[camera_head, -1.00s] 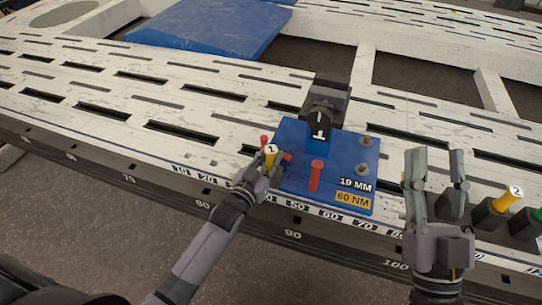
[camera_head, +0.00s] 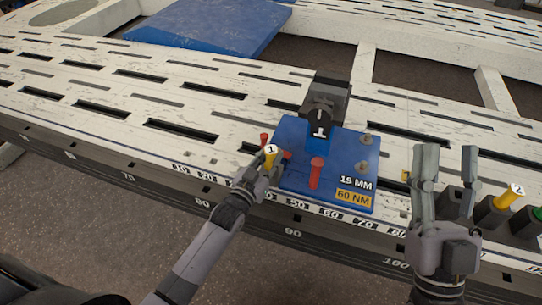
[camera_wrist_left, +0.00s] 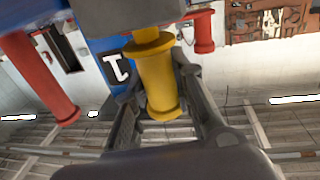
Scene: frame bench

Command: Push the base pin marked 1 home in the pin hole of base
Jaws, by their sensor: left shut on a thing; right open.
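The base pin marked 1 (camera_head: 270,155) is yellow with a white numbered cap. It stands at the near left edge of the blue base (camera_head: 335,150). My left gripper (camera_head: 262,172) is shut on this pin. In the left wrist view the yellow pin (camera_wrist_left: 157,85) lies between the two dark fingers. The pin hole is hidden by the pin and gripper, so I cannot tell how deep the pin sits. My right gripper (camera_head: 447,165) is open and empty, over the bench edge right of the base.
A black upright marked 1 (camera_head: 325,105) stands on the base. Red pegs, one at the front (camera_head: 316,172), flank the yellow pin. At right a yellow pin marked 2 (camera_head: 510,195) stands in a dark holder. The slotted bench top (camera_head: 110,85) is free at left.

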